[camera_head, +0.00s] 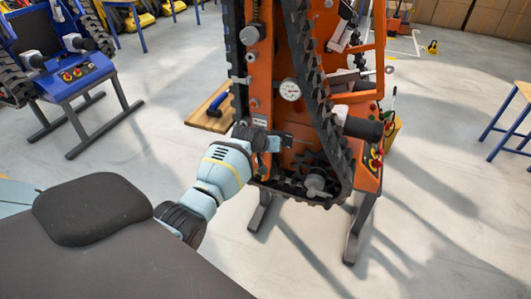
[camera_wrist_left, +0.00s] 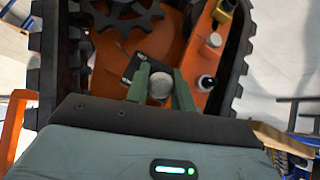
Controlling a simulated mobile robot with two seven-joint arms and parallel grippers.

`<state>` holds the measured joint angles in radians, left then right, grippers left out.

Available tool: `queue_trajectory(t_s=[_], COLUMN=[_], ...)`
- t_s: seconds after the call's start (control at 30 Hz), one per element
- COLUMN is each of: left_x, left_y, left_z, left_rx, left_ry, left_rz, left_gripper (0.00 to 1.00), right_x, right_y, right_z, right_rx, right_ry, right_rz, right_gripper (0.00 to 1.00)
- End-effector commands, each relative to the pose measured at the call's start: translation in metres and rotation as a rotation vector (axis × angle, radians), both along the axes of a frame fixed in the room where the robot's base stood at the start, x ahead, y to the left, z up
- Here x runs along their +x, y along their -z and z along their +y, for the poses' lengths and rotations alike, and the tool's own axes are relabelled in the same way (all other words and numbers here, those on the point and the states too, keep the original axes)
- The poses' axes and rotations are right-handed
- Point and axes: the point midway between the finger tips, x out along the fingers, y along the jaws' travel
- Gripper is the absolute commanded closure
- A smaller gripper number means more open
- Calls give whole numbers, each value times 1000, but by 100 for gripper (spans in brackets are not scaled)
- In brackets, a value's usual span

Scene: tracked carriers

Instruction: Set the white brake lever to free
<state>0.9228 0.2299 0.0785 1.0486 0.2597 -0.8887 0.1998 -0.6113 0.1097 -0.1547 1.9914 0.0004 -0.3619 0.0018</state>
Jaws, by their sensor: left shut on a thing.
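The orange tracked carrier (camera_head: 268,75) stands upright in front of me on a stand. My left gripper (camera_head: 276,143) reaches its lower front, beside a small black plate (camera_head: 287,139). In the left wrist view the fingers of this gripper (camera_wrist_left: 161,88) are shut on a round pale knob (camera_wrist_left: 160,84), seen end-on in front of the black plate. The knob looks like the end of the white brake lever; its shaft and its setting are hidden. In the head view the gripper hides the knob. My right gripper is not in view.
A black track (camera_head: 318,95) runs close right of the gripper. A dial gauge (camera_head: 290,90) sits above it. A blue-handled hammer (camera_head: 217,103) lies on a wooden board (camera_head: 208,119) to the left. Red buttons (camera_head: 375,162) are at the right.

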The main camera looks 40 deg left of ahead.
Motion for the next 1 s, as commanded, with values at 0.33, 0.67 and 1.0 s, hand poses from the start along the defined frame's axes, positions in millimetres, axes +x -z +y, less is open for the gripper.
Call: queue_trajectory(t_s=[0.33, 0.67, 1.0], left_x=[10, 11, 11], left_y=[-14, -15, -15], left_z=[2, 2, 2], left_rx=[-31, -39, -38], left_ry=[0, 0, 0], left_rz=[127, 163, 163], left_gripper=[100, 100, 74], right_x=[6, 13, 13], right_y=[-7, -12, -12], right_z=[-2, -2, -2], right_rx=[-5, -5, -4], right_ry=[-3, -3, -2], right_rz=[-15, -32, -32], right_gripper=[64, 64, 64])
